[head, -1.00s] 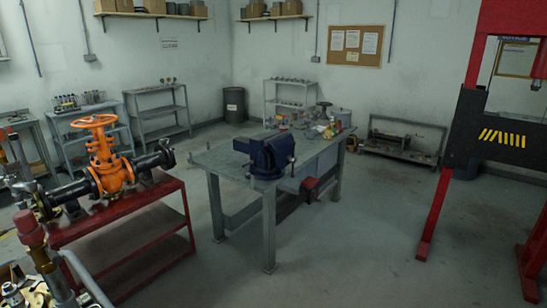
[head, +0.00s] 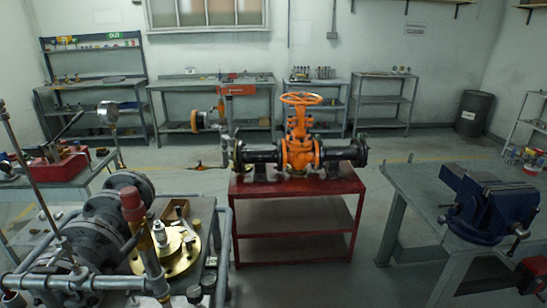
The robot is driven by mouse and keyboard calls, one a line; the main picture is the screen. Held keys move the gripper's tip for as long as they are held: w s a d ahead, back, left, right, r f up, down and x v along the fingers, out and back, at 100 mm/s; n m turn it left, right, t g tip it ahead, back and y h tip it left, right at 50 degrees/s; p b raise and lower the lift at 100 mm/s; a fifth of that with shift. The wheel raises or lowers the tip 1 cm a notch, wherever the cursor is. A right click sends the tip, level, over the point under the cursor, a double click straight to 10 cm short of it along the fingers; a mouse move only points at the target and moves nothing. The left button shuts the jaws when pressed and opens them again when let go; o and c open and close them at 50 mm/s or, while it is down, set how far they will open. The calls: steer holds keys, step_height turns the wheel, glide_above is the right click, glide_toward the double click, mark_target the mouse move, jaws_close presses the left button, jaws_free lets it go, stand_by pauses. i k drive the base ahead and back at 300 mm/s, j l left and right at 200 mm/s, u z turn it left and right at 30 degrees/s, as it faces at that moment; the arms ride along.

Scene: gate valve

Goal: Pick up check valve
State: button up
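My gripper is not in view in the head view. I cannot tell for certain which thing is the check valve. A dark grey flanged body (head: 104,212) lies on the rig at the front left, with a brass-coloured flange (head: 183,253) and small fittings beside it. An orange gate valve (head: 301,145) with a handwheel stands upright on the red cart (head: 297,186), between two black flanged pipe pieces.
A workbench (head: 441,214) with a blue vise (head: 492,209) is at the right. A red toolbox (head: 55,164) sits on a bench at the left. Shelves and a dark bin (head: 474,114) line the back wall. Floor shows between the cart and workbench.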

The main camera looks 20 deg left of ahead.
mark_target(160, 231)
steer(key=i+u, duration=0.2)
steer(key=u, duration=0.25)
steer(key=i+u, duration=0.15)
steer(key=u, duration=0.25)
steer(key=i+l+u, duration=0.15)
steer(key=u, duration=0.3)
steer(key=i+l+u, duration=0.15)
steer(key=u, duration=0.3)
steer(key=i+l+u, duration=0.15)
steer(key=u, duration=0.25)
steer(key=i+l+u, duration=0.1)
steer(key=l+u, duration=0.5)
steer(key=u, duration=0.3)
steer(key=i+l+u, duration=0.15)
steer(key=u, duration=0.3)
steer(key=i+l+u, duration=0.2)
steer(key=u, duration=0.25)
steer(key=i+l+u, duration=0.15)
steer(key=u, duration=0.3)
steer(key=i+l+u, duration=0.1)
steer(key=l+u, duration=0.65)
steer(key=u, duration=0.15)
steer(key=l+u, duration=0.15)
steer(key=l, duration=0.1)
